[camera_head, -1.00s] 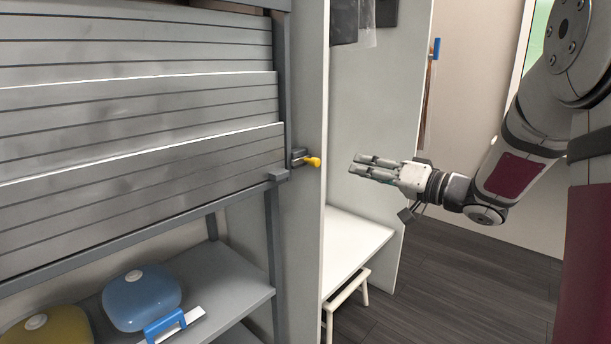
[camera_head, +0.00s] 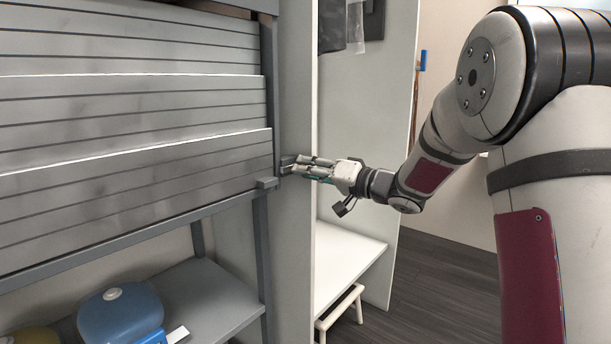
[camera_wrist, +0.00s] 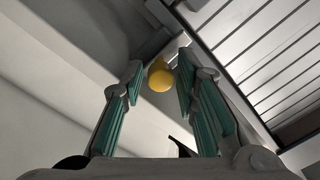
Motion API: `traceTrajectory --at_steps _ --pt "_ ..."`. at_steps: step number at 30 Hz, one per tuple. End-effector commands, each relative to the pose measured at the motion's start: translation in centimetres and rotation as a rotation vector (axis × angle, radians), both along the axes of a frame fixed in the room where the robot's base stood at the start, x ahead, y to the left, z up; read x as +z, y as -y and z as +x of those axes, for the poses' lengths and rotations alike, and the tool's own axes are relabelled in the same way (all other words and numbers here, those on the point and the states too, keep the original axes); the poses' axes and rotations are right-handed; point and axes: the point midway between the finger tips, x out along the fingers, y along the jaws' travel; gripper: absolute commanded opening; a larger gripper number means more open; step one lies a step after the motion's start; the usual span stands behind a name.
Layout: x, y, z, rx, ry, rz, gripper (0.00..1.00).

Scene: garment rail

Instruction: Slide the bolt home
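The bolt's yellow knob (camera_wrist: 160,77) shows in the wrist view between my two fingertips, nearer the right finger. A grey bolt body (camera_head: 286,162) shows in the head view on the upright post at the edge of the slatted grey panels (camera_head: 130,150). My gripper (camera_head: 300,166) is at the bolt, and its fingers hide the knob in the head view. In the wrist view my gripper (camera_wrist: 157,75) is open, with a finger on each side of the knob. A gap shows on the left of the knob; contact on the right is unclear.
A grey shelf (camera_head: 215,290) below the panels holds a blue rounded container (camera_head: 120,318). A pale side wall (camera_head: 298,100) stands right beside the bolt. A white bench (camera_head: 345,255) and a small white stool (camera_head: 340,308) are to the right, with open dark floor beyond.

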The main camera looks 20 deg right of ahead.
Motion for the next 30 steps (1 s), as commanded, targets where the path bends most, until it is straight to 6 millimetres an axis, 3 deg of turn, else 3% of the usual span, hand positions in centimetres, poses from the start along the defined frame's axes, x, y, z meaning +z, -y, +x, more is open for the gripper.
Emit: traceTrajectory --at_steps 13,17,23,30 --pt "0.0 -0.6 0.8 -0.001 0.0 0.0 0.28" --pt "0.0 -0.6 0.8 -0.001 0.0 0.0 0.0" --pt "0.1 -0.7 0.8 -0.001 0.001 0.0 0.0" --pt "0.2 -3.7 -1.3 0.004 -0.001 0.002 0.0"
